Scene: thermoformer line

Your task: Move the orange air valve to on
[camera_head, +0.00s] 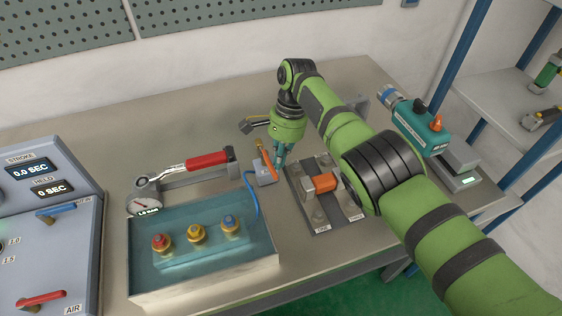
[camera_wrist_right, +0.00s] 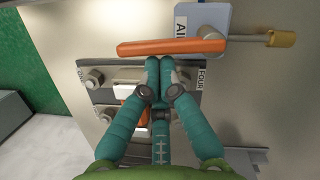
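The orange air valve is an orange lever (camera_head: 267,161) on a small blue-grey block (camera_head: 265,178), on the bench right of the teal-topped box. In the right wrist view, the lever (camera_wrist_right: 172,46) lies crosswise over the block (camera_wrist_right: 203,18), whose label is partly covered and starts "AI". A brass fitting (camera_wrist_right: 281,39) sticks out to the right. My right gripper (camera_head: 279,166) is beside the lever. In the wrist view its teal fingertips (camera_wrist_right: 160,64) are together with nothing between them, right against the lever's near edge; I cannot tell whether they touch. My left gripper is not in view.
A metal plate with an orange block (camera_head: 325,182) lies right of the valve, under my right arm. The teal-topped box (camera_head: 160,282) with several coloured knobs and a red-handled tool (camera_head: 207,160) are left. A control panel (camera_head: 45,240) with blue and red levers stands far left.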

